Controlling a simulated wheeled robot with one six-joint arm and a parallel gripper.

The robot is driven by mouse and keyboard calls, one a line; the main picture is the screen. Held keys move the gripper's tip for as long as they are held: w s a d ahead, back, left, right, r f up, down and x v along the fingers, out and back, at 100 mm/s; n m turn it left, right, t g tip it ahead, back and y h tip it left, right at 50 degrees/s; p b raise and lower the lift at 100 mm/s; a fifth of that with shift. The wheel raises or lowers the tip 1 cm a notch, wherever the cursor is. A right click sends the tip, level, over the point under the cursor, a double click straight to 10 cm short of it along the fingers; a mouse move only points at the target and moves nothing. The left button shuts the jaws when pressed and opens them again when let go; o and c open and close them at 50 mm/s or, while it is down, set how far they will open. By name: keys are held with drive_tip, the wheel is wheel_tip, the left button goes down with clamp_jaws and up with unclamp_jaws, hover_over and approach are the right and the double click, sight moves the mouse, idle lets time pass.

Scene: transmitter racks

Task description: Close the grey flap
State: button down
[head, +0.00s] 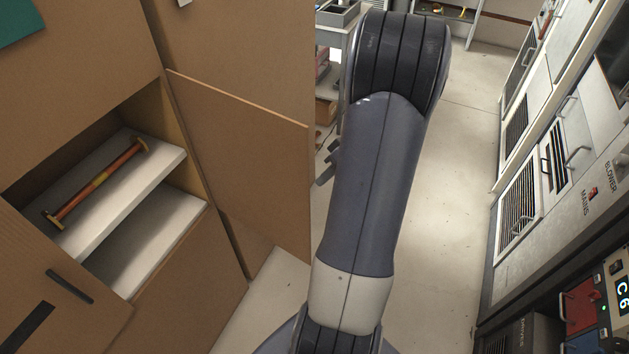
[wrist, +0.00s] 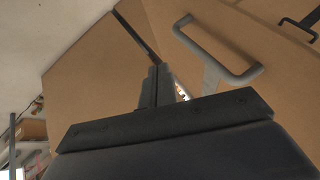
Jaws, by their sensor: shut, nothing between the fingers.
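No plainly grey flap shows. In the head view a tan door panel (head: 245,150) stands open, swung out to the right from the tan cabinet (head: 235,35). Its open compartment has white shelves (head: 150,225). In the wrist view my gripper (wrist: 157,72) points at tan panels, its fingers together and empty. A tan panel (wrist: 90,70) lies to its left and another with a grey bar handle (wrist: 222,62) to its right. I cannot tell whether the fingers touch a panel. My arm hides most of the gripper in the head view.
A copper-coloured rod with end flanges (head: 97,185) lies on the upper shelf. A tan door with a dark handle (head: 70,286) stands at lower left. Equipment racks (head: 550,165) line the right. Pale floor (head: 455,190) is clear between arm and racks.

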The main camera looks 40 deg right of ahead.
drive_tip(key=a+p, duration=0.1)
drive_tip(key=a, duration=0.3)
drive_tip(key=shift+s, duration=0.1)
idle(0.3)
